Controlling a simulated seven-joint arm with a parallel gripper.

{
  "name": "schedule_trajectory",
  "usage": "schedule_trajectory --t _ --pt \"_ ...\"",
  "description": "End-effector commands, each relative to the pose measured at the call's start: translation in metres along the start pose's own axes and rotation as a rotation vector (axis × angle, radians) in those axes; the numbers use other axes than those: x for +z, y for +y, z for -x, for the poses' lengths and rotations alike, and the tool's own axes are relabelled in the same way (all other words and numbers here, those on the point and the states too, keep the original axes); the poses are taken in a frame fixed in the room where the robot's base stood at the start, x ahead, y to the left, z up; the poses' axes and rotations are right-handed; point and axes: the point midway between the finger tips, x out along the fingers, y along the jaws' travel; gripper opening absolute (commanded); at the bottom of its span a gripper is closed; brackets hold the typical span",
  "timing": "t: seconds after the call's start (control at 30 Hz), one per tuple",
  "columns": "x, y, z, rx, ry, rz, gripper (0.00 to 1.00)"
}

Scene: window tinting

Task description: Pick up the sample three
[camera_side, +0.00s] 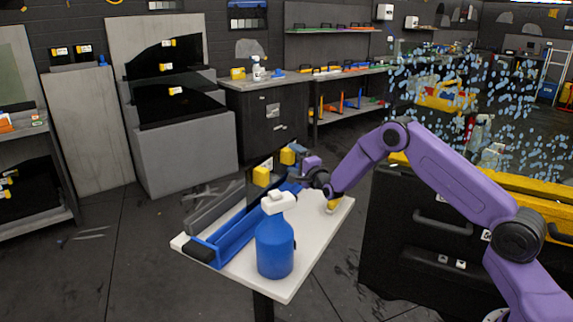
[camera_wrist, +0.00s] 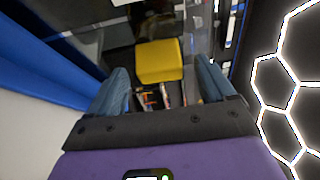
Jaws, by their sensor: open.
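One yellow block (camera_side: 261,177) is nearer in the side view, and another yellow block (camera_side: 288,156) is farther back. I cannot read which one is sample three. My gripper (camera_side: 296,172) is over the rack's far end, close to the blocks. In the wrist view my gripper (camera_wrist: 162,72) is open, with a yellow block (camera_wrist: 158,60) ahead between its two blue fingers. Nothing is held. My gripper partly hides the rack's far end.
A blue spray bottle (camera_side: 275,245) with a white head stands at the white table's (camera_side: 293,278) front, beside the rack. A yellow item (camera_side: 333,203) is behind it at right. A black cabinet (camera_side: 425,240) is right of the table. Bright hexagon lines (camera_wrist: 290,85) show at right in the wrist view.

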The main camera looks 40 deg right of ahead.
Motion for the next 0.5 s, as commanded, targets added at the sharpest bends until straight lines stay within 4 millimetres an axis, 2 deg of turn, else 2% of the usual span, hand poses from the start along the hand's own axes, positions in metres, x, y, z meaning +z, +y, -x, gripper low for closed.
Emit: schedule_trajectory --t 0.2,0.37,0.4,0.47,0.5 --pt "-0.0001 -0.0001 -0.0004 0.0 0.0 0.0 0.83" --pt "-0.0002 -0.0002 -0.0003 0.0 0.0 0.0 0.31" --pt "-0.0002 -0.0002 -0.0003 0.0 0.0 0.0 0.18" --pt "-0.0002 -0.0004 -0.0003 -0.001 0.0 0.0 0.1" --pt "-0.0003 -0.0004 -0.0003 -0.001 0.0 0.0 0.1"
